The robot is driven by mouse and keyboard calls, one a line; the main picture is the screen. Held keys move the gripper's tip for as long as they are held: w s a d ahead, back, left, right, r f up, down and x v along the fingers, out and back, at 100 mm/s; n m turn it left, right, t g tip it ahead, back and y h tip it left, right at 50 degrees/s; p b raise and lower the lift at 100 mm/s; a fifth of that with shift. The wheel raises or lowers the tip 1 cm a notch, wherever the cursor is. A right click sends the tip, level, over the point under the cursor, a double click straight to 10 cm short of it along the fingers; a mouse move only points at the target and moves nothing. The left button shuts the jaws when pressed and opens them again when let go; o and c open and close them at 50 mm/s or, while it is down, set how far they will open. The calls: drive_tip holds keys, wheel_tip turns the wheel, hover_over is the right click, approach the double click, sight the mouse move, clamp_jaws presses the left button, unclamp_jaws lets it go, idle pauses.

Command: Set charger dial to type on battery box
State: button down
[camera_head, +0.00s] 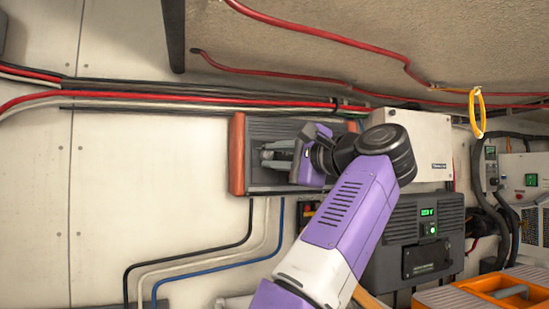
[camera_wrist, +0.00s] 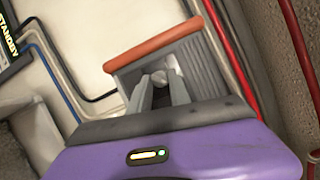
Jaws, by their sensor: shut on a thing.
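The charger appears to be the dark grey ribbed unit with red-brown end trim (camera_head: 238,155) on the wall, left of centre in the head view. Its trim also shows in the wrist view (camera_wrist: 150,50). My gripper (camera_head: 268,157) is at the front of this unit. In the wrist view, my gripper's two fingers (camera_wrist: 160,84) are closed on a small round pale knob, the dial (camera_wrist: 160,77). The dial's pointer and markings are hidden or too small to read. I cannot tell which thing is the battery box, and no battery type label is readable.
A dark grey box with a green display (camera_head: 405,240) stands right of my arm. A white box (camera_head: 425,135) hangs above it. An orange case (camera_head: 480,295) is at the lower right. Red cables (camera_head: 200,98) and a yellow loop (camera_head: 477,115) run overhead. Cables descend below the charger.

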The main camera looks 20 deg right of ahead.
drive_tip(key=c, duration=1.2)
unclamp_jaws()
drive_tip(key=shift+c, duration=0.2)
drive_tip(key=b+v, duration=0.2)
drive_tip(key=v, duration=0.6)
drive_tip(key=shift+b, duration=0.4)
